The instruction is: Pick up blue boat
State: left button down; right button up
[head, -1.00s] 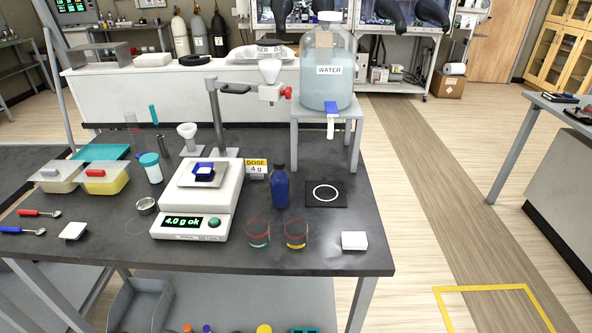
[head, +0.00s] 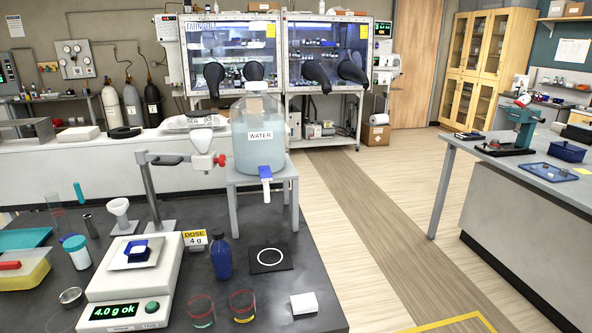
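The blue boat (head: 127,250) is a small, square, open dish. It sits on the pan (head: 118,262) of the white balance (head: 100,290) at the lower left of the head view, with something white inside it. The balance's green display reads "4.0 g ok". Neither of my grippers shows in the head view.
A blue bottle (head: 221,258), two beakers (head: 201,312) and (head: 242,306), and a "DOSE 4 g" sign (head: 195,238) stand right of the balance. A funnel stand (head: 150,185) and water carboy (head: 258,140) rise behind. A dark mat (head: 284,262) lies right of the bottle.

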aim_at(134, 248)
jog(key=u, duration=0.5)
jog(key=j+u, duration=0.15)
jog(key=u, duration=0.35)
jog(key=i+u, duration=0.1)
jog(key=u, duration=0.35)
